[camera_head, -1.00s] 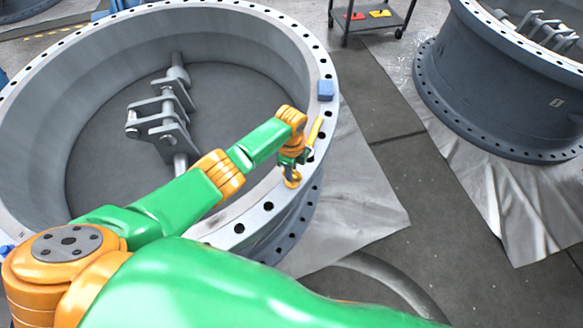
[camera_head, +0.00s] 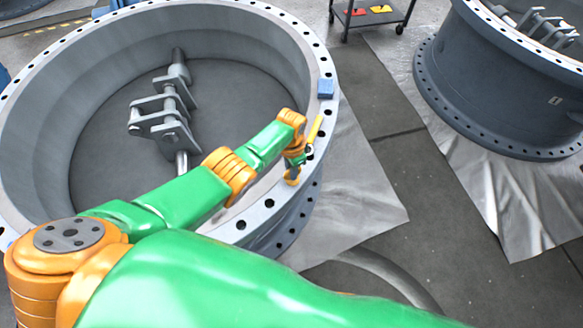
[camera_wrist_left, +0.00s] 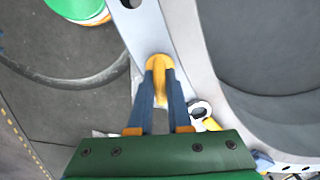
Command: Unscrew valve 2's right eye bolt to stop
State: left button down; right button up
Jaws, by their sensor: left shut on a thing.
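The large grey valve (camera_head: 38,85) at the left of the head view has a flat, light flange with bolt holes. A yellow-orange eye bolt (camera_head: 292,182) stands on the flange at its right side. My left gripper (camera_head: 294,170) is over it, pointing down. In the left wrist view my two dark blue fingers (camera_wrist_left: 161,80) are shut on the eye bolt (camera_wrist_left: 159,62), which is against the flange and partly hidden between them. Its thread is not visible. My right gripper is not in view.
A yellow-handled tool (camera_head: 315,129) lies on the flange beside my gripper; its ring end (camera_wrist_left: 199,109) shows in the wrist view. A blue block (camera_head: 326,88) sits farther along the flange. Another valve (camera_head: 500,110) stands at right, and a cart (camera_head: 372,18) behind. Floor lies between the valves.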

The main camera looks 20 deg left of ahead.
pick_arm(q)
jog(key=n, duration=0.6)
jog(key=shift+d, duration=0.1)
jog(key=n, duration=0.6)
jog(key=shift+s+d+f+n, duration=0.1)
jog(key=shift+d+n, duration=0.05)
jog(key=shift+n, duration=0.25)
jog(key=n, duration=0.6)
jog(key=shift+d, duration=0.15)
jog(key=n, duration=0.3)
jog(key=shift+n, duration=0.4)
jog(key=shift+n+b, duration=0.3)
jog(key=shift+n, duration=1.4)
